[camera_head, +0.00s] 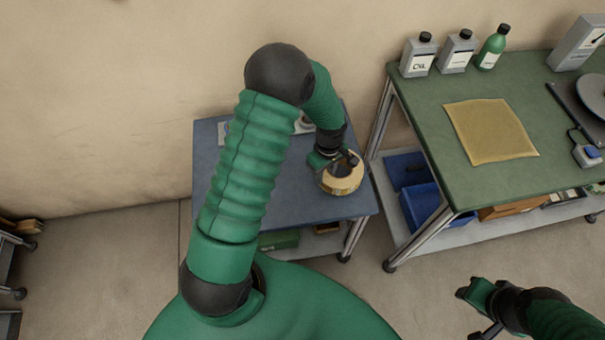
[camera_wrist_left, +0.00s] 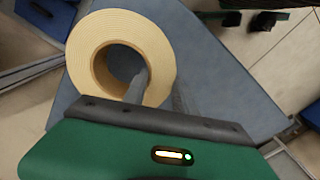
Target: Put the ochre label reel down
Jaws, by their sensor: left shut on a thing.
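The ochre label reel (camera_head: 343,180) is a thick pale yellow ring near the right edge of the small blue table (camera_head: 285,204). In the left wrist view the reel (camera_wrist_left: 84,52) lies flat side to the camera with its open core showing. My left gripper (camera_head: 337,160) is shut on the reel's ring wall, with one finger inside the core and one outside. I cannot tell whether the reel touches the tabletop. My right gripper (camera_head: 477,310) is at the lower right, away from the reel; its finger opening is unclear.
A green-topped bench (camera_head: 422,103) stands to the right, with a yellow mat (camera_head: 490,131), two grey bottles, a green bottle (camera_head: 493,47) and a dark disc device. Blue bins (camera_head: 420,206) sit on its lower shelf. The blue table's front middle is clear.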

